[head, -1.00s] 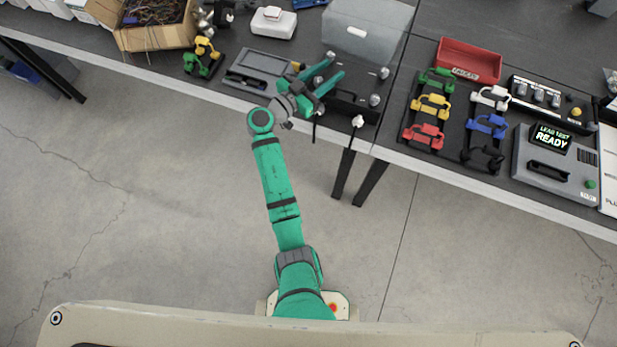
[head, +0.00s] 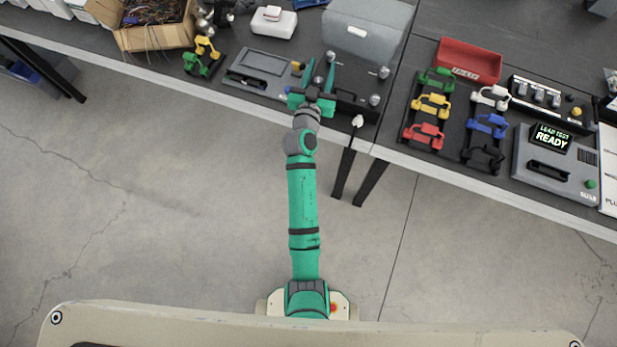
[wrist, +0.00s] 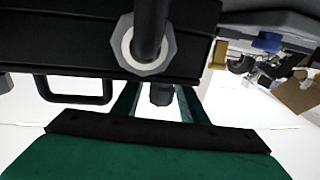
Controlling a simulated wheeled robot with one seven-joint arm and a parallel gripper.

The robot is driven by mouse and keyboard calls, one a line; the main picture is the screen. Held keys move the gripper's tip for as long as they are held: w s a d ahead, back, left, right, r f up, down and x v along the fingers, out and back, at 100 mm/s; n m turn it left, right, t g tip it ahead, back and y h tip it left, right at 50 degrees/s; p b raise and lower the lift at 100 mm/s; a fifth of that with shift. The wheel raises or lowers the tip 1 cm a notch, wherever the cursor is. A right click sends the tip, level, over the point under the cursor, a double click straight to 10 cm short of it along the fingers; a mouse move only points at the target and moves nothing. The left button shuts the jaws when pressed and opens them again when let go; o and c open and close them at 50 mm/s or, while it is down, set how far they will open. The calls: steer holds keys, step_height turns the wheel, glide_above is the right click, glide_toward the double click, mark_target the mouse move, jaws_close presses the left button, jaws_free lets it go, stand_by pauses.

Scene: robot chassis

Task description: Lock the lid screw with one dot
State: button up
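A black case (head: 352,101) with a front handle stands at the table's front edge, with several grey knob-like screws around it: one at its front right (head: 375,100), one behind that (head: 384,72), and one at the back left (head: 331,57). No dot marks are readable on any of them. My gripper (head: 320,72) is open at the case's left end, its two green fingers pointing away from me. In the wrist view the fingers (wrist: 158,103) are apart, with a dark knob end (wrist: 162,94) showing between them. The case's black side (wrist: 60,45) and a pale octagonal collar around a dark shaft (wrist: 148,50) are close above.
Colored clamps and a leak tester (head: 556,160) are right.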

mark_target(318, 84)
steer(key=shift+a+n+y, duration=0.2)
steer(key=shift+n+y, duration=0.4)
steer(key=shift+y, duration=0.4)
steer(key=s, duration=1)
steer(key=shift+s+a+f, duration=0.1)
steer(key=shift+s+a, duration=0.1)
steer(key=shift+a, duration=0.15)
steer(key=s+f, duration=0.3)
steer(key=s, duration=0.9)
steer(key=s+f+g+y, duration=0.1)
steer(key=s+f, duration=0.2)
steer(key=s, duration=0.9)
steer(key=shift+a, duration=0.35)
steer(key=shift+s, duration=0.1)
